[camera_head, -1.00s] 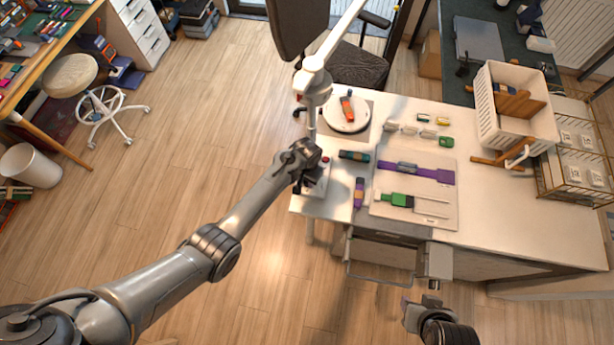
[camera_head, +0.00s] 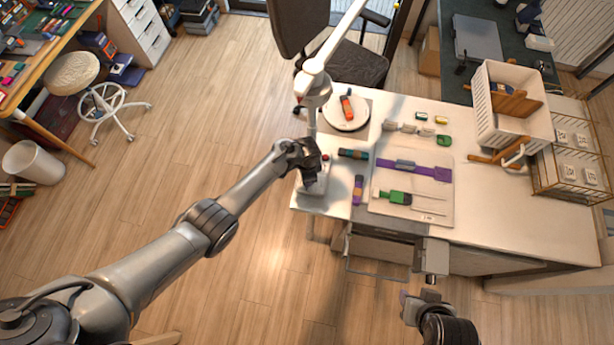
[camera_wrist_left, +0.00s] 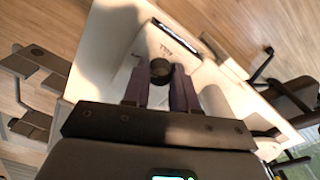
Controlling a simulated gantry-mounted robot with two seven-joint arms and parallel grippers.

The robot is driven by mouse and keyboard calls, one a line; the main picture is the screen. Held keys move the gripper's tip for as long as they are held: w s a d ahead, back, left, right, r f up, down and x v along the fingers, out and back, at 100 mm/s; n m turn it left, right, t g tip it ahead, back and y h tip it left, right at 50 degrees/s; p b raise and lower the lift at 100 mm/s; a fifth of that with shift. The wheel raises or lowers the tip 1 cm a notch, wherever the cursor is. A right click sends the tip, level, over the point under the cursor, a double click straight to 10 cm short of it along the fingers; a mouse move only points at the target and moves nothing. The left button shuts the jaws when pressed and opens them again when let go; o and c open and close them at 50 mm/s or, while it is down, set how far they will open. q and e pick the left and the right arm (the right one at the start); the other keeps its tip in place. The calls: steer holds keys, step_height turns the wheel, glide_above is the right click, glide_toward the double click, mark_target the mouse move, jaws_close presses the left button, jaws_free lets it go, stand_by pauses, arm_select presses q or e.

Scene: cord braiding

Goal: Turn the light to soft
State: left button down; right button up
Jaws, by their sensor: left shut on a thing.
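The white lamp (camera_head: 316,75) stands at the left edge of the table, its arm reaching up past the chair. Its pale base (camera_head: 311,200) is partly covered by my left gripper (camera_head: 314,178). In the left wrist view, my left gripper (camera_wrist_left: 161,88) has its two purple fingers closed on either side of a round black knob (camera_wrist_left: 160,68) on the base. Small lettering shows on the white surface beyond the knob, too blurred to read. My right gripper (camera_head: 410,305) hangs in front of the table, away from the lamp; its fingers are too unclear to read.
A white board (camera_head: 385,208) with purple and green cord pieces lies right of the lamp. A round white plate (camera_head: 347,120) holds an orange item. A white basket (camera_head: 490,115) and wire rack (camera_head: 545,175) stand at the right.

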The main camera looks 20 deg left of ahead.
arm_select(q)
steer(key=shift+m, duration=0.4)
steer(key=c, duration=0.9)
jaws_free()
steer(key=shift+r, duration=0.3)
steer(key=shift+r+p, duration=1.95)
steer(key=shift+r, duration=3.15)
